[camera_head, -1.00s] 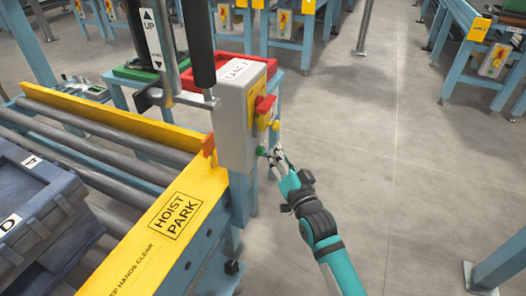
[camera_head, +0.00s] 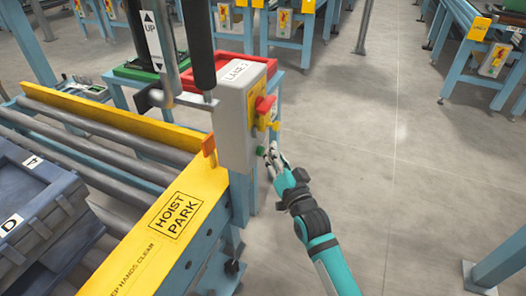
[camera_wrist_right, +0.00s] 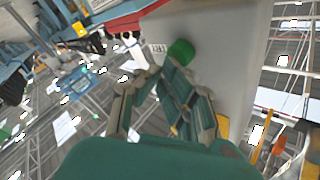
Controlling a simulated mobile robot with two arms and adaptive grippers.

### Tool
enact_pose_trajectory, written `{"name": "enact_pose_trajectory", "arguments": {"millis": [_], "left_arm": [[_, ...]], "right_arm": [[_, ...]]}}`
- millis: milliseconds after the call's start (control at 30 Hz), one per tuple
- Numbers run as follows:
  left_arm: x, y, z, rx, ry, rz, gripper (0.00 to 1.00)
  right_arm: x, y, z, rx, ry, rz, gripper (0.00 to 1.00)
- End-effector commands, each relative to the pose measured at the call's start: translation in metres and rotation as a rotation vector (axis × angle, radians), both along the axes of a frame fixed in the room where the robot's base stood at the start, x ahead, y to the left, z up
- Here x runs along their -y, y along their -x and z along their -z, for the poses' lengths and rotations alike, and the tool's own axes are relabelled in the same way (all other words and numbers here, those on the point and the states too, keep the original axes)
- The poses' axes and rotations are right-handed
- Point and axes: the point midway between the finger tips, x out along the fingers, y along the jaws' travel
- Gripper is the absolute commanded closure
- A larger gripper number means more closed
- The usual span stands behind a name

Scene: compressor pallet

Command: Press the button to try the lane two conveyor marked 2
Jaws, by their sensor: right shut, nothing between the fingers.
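The grey control box (camera_head: 233,135) labelled LANE 2 stands at the end of the roller conveyor. A green button (camera_head: 261,151) sits low on its face, below a red switch (camera_head: 264,107) on a yellow plate. The green button also shows in the right wrist view (camera_wrist_right: 181,51). My right gripper (camera_head: 270,152) is shut and empty, its fingertips beside the green button. In the right wrist view its fingertips (camera_wrist_right: 160,72) are just below the button; I cannot tell whether they touch it. My left gripper is not in view.
A yellow HOIST PARK plate (camera_head: 175,214) edges the conveyor rollers (camera_head: 80,135). A dark blue crate (camera_head: 45,215) is at the left. A black hoist handle (camera_head: 202,50) hangs close behind the box. The floor (camera_head: 370,150) to the right is open.

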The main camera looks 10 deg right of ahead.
Motion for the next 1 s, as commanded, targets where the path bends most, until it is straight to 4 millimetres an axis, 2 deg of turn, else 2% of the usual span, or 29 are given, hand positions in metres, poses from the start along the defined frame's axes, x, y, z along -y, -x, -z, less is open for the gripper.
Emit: {"name": "enact_pose_trajectory", "arguments": {"millis": [1000], "left_arm": [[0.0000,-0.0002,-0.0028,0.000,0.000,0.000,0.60]], "right_arm": [[-0.0055,-0.0033,0.0004,-0.002,0.000,0.000,1.00]]}}
